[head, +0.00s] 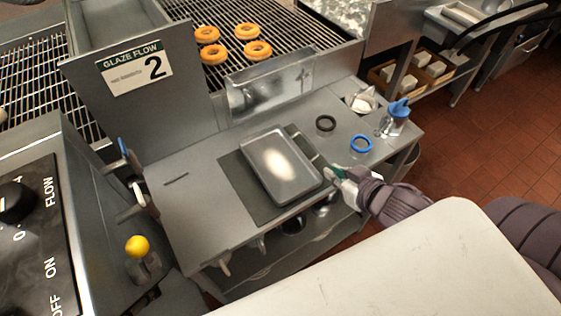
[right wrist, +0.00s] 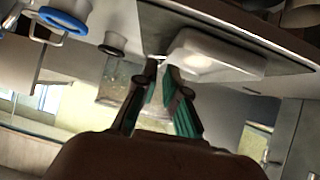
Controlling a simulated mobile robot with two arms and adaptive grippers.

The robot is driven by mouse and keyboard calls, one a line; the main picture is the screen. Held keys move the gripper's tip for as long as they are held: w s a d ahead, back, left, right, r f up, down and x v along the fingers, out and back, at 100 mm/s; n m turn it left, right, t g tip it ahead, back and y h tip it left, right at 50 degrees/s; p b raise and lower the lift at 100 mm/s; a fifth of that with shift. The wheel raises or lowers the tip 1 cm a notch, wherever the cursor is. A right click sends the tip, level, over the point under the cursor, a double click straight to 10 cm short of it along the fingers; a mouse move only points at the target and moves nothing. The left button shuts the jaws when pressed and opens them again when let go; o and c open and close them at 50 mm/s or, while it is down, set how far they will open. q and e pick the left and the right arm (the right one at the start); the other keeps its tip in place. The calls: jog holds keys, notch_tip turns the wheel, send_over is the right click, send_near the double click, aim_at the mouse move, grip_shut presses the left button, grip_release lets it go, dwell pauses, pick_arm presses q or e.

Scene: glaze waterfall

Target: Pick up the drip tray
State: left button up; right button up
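The drip tray (head: 262,160) is a shallow grey rectangular tray with a raised rim. It lies flat on a dark mat (head: 266,211) on the steel counter. My right gripper (head: 332,172) is at the tray's right edge, coming in from the right. In the right wrist view, the tray (right wrist: 222,58) is tilted in the picture, just beyond the right finger. The green-padded fingers (right wrist: 162,68) show a narrow gap between their tips, with nothing clearly held. Whether a fingertip touches the rim is unclear. My left gripper is out of view.
Several donuts (head: 257,50) lie on the wire rack at the back. The counter left of the mat is mostly clear.

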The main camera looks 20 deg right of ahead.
aim_at(299, 149)
jog(key=shift+w+a+r+t+y, duration=0.25)
jog(key=shift+w+r+t+y, duration=0.25)
jog(key=shift+r, duration=0.3)
jog(key=shift+w+a, duration=0.1)
jog(key=shift+w, duration=0.3)
jog(key=x, duration=1.3)
jog(key=shift+a+f, duration=0.1)
jog(key=shift+a, duration=0.05)
grip_shut()
